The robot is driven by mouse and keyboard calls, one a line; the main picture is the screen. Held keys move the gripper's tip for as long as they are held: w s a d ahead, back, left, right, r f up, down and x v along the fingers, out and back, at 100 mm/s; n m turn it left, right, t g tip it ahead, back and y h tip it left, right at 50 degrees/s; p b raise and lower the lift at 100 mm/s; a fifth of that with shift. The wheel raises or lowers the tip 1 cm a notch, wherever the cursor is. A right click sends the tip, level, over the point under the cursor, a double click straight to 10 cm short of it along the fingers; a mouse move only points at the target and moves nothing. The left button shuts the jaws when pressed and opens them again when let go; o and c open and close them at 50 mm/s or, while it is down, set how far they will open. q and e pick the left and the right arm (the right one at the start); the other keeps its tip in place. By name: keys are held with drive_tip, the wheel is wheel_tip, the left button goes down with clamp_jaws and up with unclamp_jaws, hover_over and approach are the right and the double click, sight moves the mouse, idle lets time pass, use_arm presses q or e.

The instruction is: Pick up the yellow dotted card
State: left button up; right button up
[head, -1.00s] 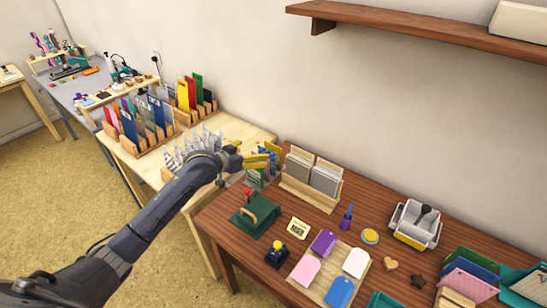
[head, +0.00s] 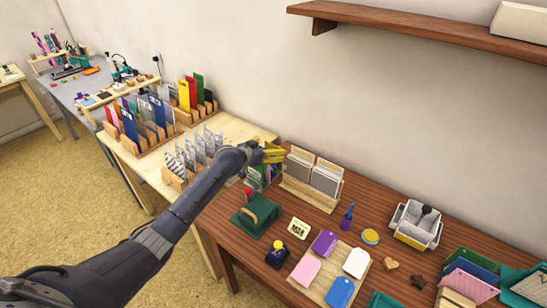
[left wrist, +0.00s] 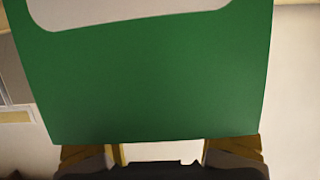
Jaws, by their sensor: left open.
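My left gripper (head: 274,153) is open above the small group of cards at the back left corner of the brown table. In the left wrist view its two yellow-brown fingers (left wrist: 160,150) stand wide apart. A large green card (left wrist: 150,90) with a pale rounded panel fills that view, just beyond the fingertips; I cannot tell whether they touch it. In the head view the small group of cards (head: 262,176) shows green and blue-grey parts, partly hidden by the gripper. I cannot make out a yellow dotted card with certainty. My right gripper is not in view.
A wooden holder with grey cards (head: 310,200) stands close right of the gripper. A green press (head: 257,216) stands in front. A rack of grey patterned cards (head: 205,148) is to the left. A small pale-yellow printed card (head: 299,229) lies flat on the brown table (head: 338,225).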

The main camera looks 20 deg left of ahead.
sight(274, 147)
use_arm(q)
drive_tip(key=shift+x, duration=1.5)
drive_tip(key=shift+d, duration=0.1)
drive_tip(key=shift+c, duration=0.3)
drive_tip(key=shift+d+r, duration=0.1)
drive_tip(key=c, duration=0.5)
